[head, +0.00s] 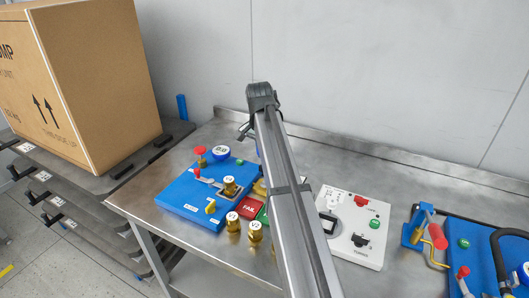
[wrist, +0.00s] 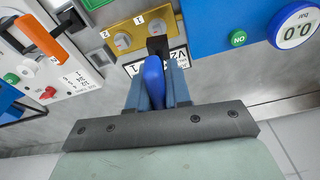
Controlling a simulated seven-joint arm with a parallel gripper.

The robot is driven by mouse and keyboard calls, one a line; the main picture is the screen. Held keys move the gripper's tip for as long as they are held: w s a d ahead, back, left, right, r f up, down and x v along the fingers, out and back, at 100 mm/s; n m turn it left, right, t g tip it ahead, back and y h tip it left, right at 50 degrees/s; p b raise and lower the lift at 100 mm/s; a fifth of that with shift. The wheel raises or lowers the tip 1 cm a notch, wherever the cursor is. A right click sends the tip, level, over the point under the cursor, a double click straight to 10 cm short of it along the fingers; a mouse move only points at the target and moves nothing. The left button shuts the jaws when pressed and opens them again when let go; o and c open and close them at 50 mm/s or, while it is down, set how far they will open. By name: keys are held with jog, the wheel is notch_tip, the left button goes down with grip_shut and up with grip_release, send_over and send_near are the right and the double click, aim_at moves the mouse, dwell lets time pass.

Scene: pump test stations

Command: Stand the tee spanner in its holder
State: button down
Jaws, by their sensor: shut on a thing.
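In the wrist view my gripper (wrist: 155,90) is shut on a blue grip, which I take to be the tee spanner (wrist: 153,76). I cannot tell whether the black part touches this plate. The spanner's lower end is hidden. In the head view my long arm link hides the gripper and the spanner. I cannot pick out the spanner's holder for certain in either view.
A blue pump station (head: 190,190) with a gauge stands left of my arm. Loose brass plugs (head: 233,222) stand in front, by a red FAIL pad (head: 249,204). A white control box (head: 352,228) stands right of my arm. A large carton (head: 95,80) is at the left.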

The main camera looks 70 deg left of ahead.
jog(key=w+d+f+n+g, duration=0.1)
jog(key=w+d+n, duration=0.3)
jog(key=n, duration=0.6)
jog(key=w+d+n+g, duration=0.1)
jog(key=w+d+n, duration=0.3)
jog(key=w+n, duration=0.4)
jog(key=shift+d+f+n, duration=0.3)
jog(key=shift+f+n, duration=0.05)
jog(key=shift+n, duration=0.55)
jog(key=shift+f, duration=0.1)
jog(key=shift+f, duration=2.4)
jog(key=shift+f, duration=1.1)
dwell(0.6)
